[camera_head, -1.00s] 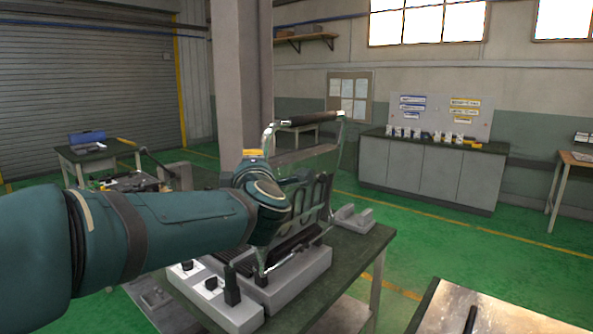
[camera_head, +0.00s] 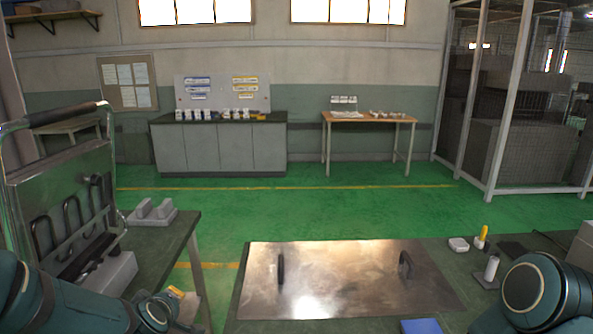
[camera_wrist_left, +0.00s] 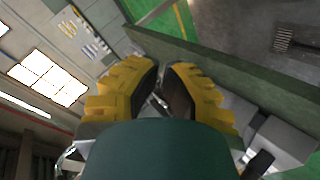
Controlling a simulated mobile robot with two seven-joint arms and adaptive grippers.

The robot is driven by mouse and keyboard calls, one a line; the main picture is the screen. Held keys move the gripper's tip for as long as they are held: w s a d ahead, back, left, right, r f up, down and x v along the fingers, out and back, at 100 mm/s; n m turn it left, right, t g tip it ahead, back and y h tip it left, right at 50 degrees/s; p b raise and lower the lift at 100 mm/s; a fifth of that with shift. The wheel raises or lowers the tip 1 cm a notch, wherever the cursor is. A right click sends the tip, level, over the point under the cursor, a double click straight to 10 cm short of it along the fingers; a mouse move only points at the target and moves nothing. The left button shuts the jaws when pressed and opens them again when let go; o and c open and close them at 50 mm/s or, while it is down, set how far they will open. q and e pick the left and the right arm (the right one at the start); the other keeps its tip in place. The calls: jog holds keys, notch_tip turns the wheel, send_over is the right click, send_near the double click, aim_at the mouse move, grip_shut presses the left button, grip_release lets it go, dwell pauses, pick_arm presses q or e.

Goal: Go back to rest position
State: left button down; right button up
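My left gripper (camera_wrist_left: 161,78) shows in the left wrist view as two yellow fingers with dark inner pads. A narrow gap lies between them, and nothing is held in it. In the head view my left arm is low at the bottom left, over the side of the dark table with the heating unit. Its wrist is at the bottom edge and the fingers are mostly hidden there. My right arm is folded at the bottom right. Its gripper is not in view.
The heating unit (camera_head: 62,190) with its raised metal lid stands at left on a dark-topped table (camera_head: 165,245). A shiny metal plate (camera_head: 345,285) with two black handles lies on the front workbench. A yellow-handled tool (camera_head: 483,235) stands at right. Green floor behind is clear.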

pick_arm(q)
jog(key=s+d+f+m+g+h, duration=0.2)
jog(key=d+f+m, duration=0.1)
jog(key=d+f, duration=0.35)
jog(key=s+d+f+m+g+h, duration=0.1)
jog(key=s+d+f+m+h, duration=0.15)
jog(key=d+f, duration=0.4)
jog(key=s+d+f+m+g+h, duration=0.2)
jog(key=s+d+f+m+g, duration=0.4)
jog(key=s+d+f, duration=0.3)
jog(key=s+f, duration=0.3)
jog(key=s, duration=0.2)
jog(key=shift+d+f, duration=0.2)
jog(key=shift+f, duration=0.2)
jog(key=shift+s, duration=0.1)
